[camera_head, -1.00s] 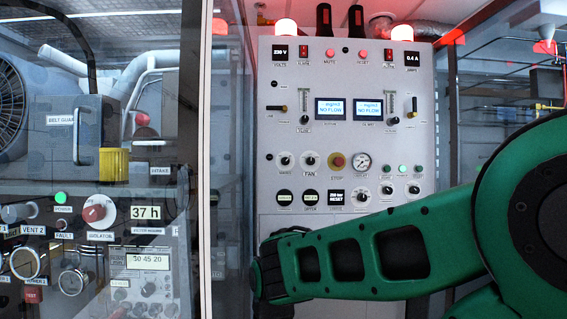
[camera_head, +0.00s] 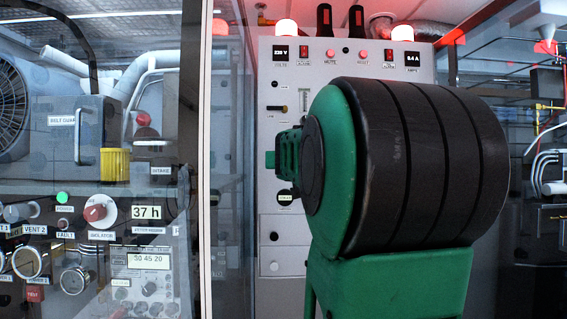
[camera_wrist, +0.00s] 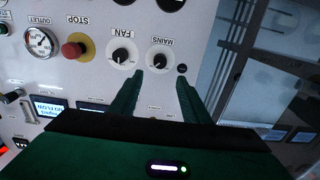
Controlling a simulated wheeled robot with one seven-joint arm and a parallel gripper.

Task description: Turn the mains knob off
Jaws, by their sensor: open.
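In the head view my arm hides the mains knob.
The similar fan knob (camera_wrist: 120,55) is close left of the mains knob. A red stop button (camera_wrist: 73,50) and an outlet gauge (camera_wrist: 39,42) are farther left. The grey panel (camera_head: 283,240) stands beside a glass door frame (camera_head: 220,160).

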